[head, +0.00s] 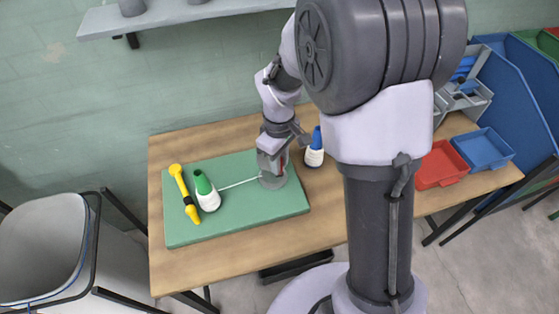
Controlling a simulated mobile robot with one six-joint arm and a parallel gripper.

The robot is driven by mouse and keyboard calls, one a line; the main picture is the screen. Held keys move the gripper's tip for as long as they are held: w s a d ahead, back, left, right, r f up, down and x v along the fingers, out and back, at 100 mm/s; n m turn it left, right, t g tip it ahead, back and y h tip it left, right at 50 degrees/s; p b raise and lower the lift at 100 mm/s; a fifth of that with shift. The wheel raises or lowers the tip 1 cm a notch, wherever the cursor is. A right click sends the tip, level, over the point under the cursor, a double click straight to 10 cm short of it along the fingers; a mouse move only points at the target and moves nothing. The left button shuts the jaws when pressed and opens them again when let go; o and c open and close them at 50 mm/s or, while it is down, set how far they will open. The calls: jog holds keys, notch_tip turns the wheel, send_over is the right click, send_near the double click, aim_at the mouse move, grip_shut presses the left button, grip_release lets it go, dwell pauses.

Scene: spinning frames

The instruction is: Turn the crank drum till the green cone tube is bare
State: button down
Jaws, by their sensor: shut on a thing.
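The green cone tube (203,184) stands tilted on the green mat (240,222), with white yarn wound around its lower part and its green top bare. A white strand runs from it to the right, to the crank drum (273,181), a grey round thing at the mat's right side. My gripper (270,166) comes down over the drum and is shut on a part of it, seemingly the crank handle.
A yellow tool (184,194) with a black band lies left of the cone. A blue cone with white yarn (315,148) stands behind the mat on the wooden table (310,233). Red (440,164) and blue (484,149) trays are at the right. A grey bin (42,245) stands left.

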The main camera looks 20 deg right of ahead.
jog(key=w+a+m, duration=0.5)
jog(key=a+m, duration=0.2)
jog(key=m, duration=0.6)
jog(key=w+d+m, duration=0.1)
jog(key=w+m, duration=0.5)
jog(key=m, duration=0.6)
jog(key=shift+w+d+m+b, duration=0.2)
jog(key=shift+w+m+b, duration=0.1)
jog(key=shift+w+b, duration=0.1)
dwell(0.3)
jog(key=c, duration=1.3)
grip_release()
